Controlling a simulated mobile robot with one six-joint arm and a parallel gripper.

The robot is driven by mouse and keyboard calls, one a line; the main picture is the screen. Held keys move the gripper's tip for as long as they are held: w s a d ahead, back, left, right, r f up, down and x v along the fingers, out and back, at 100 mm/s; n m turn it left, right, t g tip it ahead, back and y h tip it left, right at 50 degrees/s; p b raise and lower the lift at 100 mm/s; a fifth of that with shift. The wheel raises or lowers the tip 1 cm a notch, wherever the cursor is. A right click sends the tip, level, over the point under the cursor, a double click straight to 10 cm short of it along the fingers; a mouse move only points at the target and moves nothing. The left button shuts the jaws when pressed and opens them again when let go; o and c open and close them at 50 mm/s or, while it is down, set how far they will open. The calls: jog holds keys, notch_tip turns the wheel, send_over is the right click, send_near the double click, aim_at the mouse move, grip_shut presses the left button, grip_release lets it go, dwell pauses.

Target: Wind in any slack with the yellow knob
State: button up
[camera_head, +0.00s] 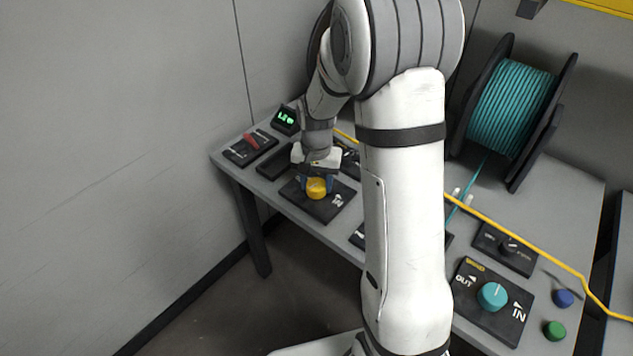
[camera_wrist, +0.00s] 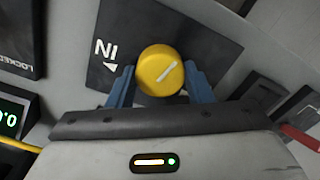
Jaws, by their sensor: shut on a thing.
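The yellow knob (camera_head: 317,188) sits on a black panel (camera_head: 330,207) near the front edge of the bench at the left. In the wrist view the yellow knob (camera_wrist: 159,70) carries a pale pointer line slanting up to the right. The panel (camera_wrist: 205,30) there shows the word IN and an arrow. My gripper (camera_head: 317,181) is over the knob, and its blue fingers (camera_wrist: 158,84) are shut on the knob from both sides. A yellow cable (camera_head: 500,228) runs across the bench, partly hidden behind my arm.
A small green-lit display (camera_head: 286,118) and a panel with a red lever (camera_head: 251,142) stand left of my gripper. A teal cable reel (camera_head: 513,108) stands at the back right. A teal knob (camera_head: 492,296) and blue (camera_head: 563,298) and green (camera_head: 554,330) buttons are at the front right.

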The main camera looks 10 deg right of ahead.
aim_at(317, 184)
jog(key=shift+m, duration=1.1)
jog(key=o, duration=1)
notch_tip(317, 184, up, 7)
jog(key=shift+r, duration=0.45)
